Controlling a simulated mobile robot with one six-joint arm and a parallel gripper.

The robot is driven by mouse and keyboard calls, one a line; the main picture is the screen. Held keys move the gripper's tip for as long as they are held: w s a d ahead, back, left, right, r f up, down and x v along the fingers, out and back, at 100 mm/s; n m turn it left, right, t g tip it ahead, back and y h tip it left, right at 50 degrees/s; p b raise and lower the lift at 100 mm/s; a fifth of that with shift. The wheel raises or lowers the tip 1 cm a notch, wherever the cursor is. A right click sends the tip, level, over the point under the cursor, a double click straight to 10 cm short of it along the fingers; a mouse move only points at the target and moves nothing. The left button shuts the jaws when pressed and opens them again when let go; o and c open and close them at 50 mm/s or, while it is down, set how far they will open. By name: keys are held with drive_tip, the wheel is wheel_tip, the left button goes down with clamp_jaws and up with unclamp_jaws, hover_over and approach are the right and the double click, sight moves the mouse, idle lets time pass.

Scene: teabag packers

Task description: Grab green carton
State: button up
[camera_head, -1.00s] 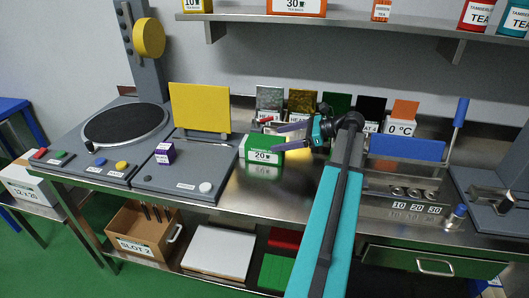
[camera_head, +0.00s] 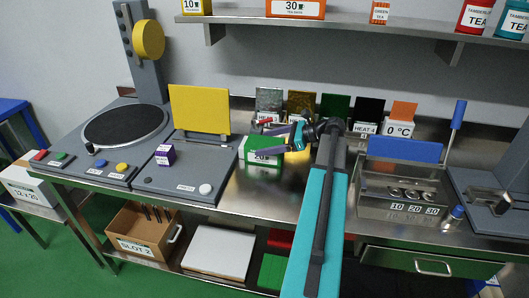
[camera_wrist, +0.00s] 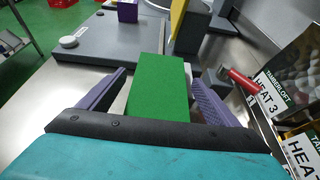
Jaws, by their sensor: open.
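The green carton (camera_head: 260,158) stands on the steel counter, right of the grey plate, with a white "20" label on its front. In the wrist view its plain green top (camera_wrist: 158,88) lies between the two purple fingers. My gripper (camera_head: 262,138) is open in the head view, its fingers reaching left over the carton. In the wrist view my gripper (camera_wrist: 158,92) has one finger on each side of the carton, with a visible gap at the right finger. Whether the left finger touches it, I cannot tell.
A row of heat sample cards (camera_head: 334,106) stands behind my gripper, close to its right finger side. A grey station (camera_head: 185,180) with a purple box (camera_head: 165,155) and an upright yellow panel (camera_head: 200,108) stands left of the carton. A shelf (camera_head: 350,18) runs above.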

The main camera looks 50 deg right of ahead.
drive_tip(key=shift+w+a+f, duration=0.25)
drive_tip(key=shift+w+a, duration=0.1)
drive_tip(key=shift+w, duration=0.15)
drive_tip(key=c, duration=1.1)
